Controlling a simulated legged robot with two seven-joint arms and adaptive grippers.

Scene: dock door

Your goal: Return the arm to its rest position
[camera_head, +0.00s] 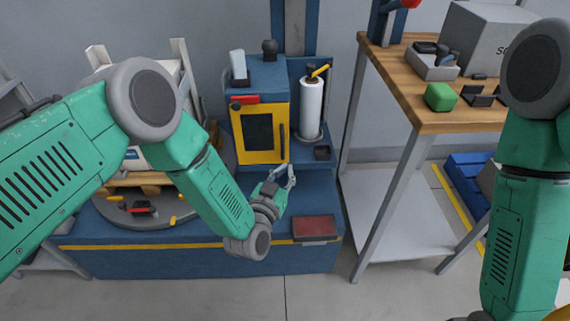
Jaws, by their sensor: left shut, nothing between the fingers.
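My left arm comes in from the left, bends at a grey elbow and reaches down to the middle of the view. My left gripper (284,174) is shut and empty, with its fingers pointing up and to the right. It shows in front of the blue station (190,255), below a yellow-framed dark panel (258,135). Whether it touches the station is hard to tell. My right arm hangs down at the right edge, and its gripper is out of view.
A red pad (314,228) lies on the station's front right. A white roll (311,108) stands behind. A wooden-topped workbench (400,85) at right holds a green block (440,97) and a grey box (485,38). Floor in front is clear.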

